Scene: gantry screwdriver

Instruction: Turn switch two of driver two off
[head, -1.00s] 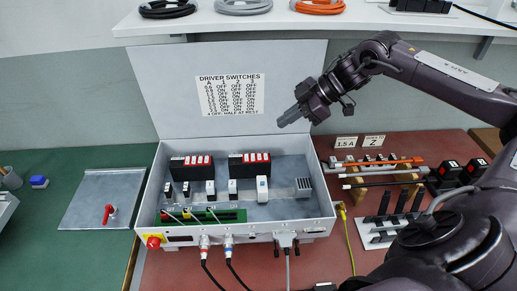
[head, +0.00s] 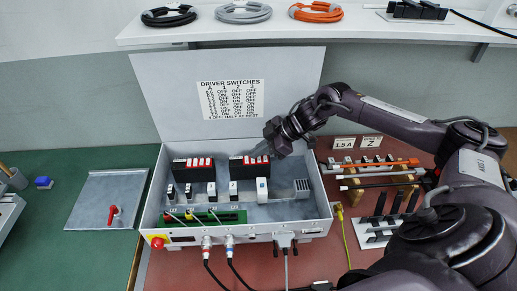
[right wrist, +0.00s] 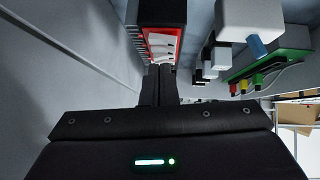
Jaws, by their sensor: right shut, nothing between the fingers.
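Two black drivers with red-and-white switch banks stand in the open grey cabinet: a left-hand driver (head: 192,170) and a right-hand driver (head: 249,168). I cannot read which is driver two, nor the position of single switches. My right gripper (head: 262,152) is shut and empty, its fingertips at the top right of the right-hand driver. In the right wrist view the shut fingers (right wrist: 160,70) point along a driver's red switch face (right wrist: 162,38), very close to it; I cannot tell whether they touch. The switch chart (head: 230,99) is on the raised lid. My left gripper is not in view.
Small white modules (head: 262,190) and a green terminal strip (head: 205,217) sit below the drivers. The cabinet's right wall (head: 318,185) stands beside my right arm. A rack of rods (head: 380,175) is on the red bench to the right. A shelf (head: 330,32) runs above.

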